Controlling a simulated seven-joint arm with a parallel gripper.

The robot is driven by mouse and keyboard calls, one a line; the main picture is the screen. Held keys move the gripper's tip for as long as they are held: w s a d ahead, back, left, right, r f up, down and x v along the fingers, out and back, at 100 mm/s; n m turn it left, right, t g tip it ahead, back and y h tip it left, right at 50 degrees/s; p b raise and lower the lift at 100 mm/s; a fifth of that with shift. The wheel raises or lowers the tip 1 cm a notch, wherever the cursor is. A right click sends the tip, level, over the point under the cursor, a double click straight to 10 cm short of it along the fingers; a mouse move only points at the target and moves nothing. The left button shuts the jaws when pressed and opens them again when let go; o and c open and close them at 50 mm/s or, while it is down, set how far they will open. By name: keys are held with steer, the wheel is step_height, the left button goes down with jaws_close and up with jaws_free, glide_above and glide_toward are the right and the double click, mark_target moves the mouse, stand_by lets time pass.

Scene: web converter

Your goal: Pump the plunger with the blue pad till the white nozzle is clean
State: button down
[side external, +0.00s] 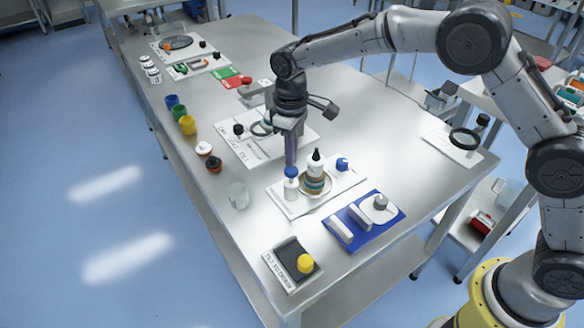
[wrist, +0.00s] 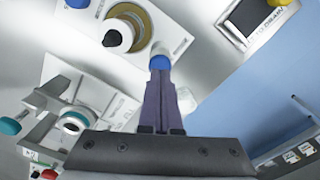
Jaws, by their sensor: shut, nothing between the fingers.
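A white plunger with a blue pad (side external: 291,172) on top stands at the left of a white board. In the wrist view the blue pad (wrist: 160,63) shows right at my fingertips, with white at its far side. My gripper (side external: 290,163) points straight down over the pad, its fingers shut and empty. I cannot tell whether the tips touch the pad. Beside it, a white bottle with a black tip (side external: 315,166) stands in a round banded holder on the same board; it also shows in the wrist view (wrist: 113,36). I cannot make out the white nozzle for certain.
A blue-topped piece (side external: 342,164) sits on the board's right. A clear cup (side external: 238,195) stands to the left. A blue tray (side external: 340,218) with white parts and a dark tray with a yellow knob (side external: 305,263) lie nearer. The table's left edge is close.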

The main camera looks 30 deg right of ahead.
mark_target(291, 170)
steer(key=shift+r, duration=0.15)
steer(key=shift+r, duration=2.9)
